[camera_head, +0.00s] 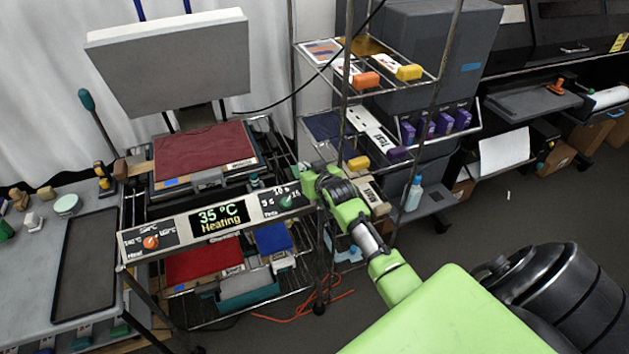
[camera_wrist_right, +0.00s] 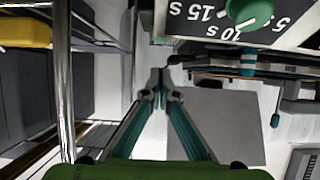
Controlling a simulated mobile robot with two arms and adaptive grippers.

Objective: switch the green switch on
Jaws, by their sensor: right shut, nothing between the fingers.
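The green switch is a round knob (camera_head: 287,201) at the right end of the press's front panel (camera_head: 184,227), with time marks around it. In the right wrist view the green knob (camera_wrist_right: 249,12) is at the top right, beside the marks 5 s, 10 s and 15 s. My right gripper (camera_head: 303,170) is at the panel's right end, close to the knob. In the wrist view its fingertips (camera_wrist_right: 158,90) are together and empty, to the left of and below the knob in the picture, apart from it. My left gripper is not in view.
The panel display reads 35 °C Heating, with an orange knob (camera_head: 151,242) at its left. The press's grey upper plate (camera_head: 170,62) is raised above a red cloth (camera_head: 203,157). A wire rack (camera_head: 375,75) with inks stands close to my right gripper.

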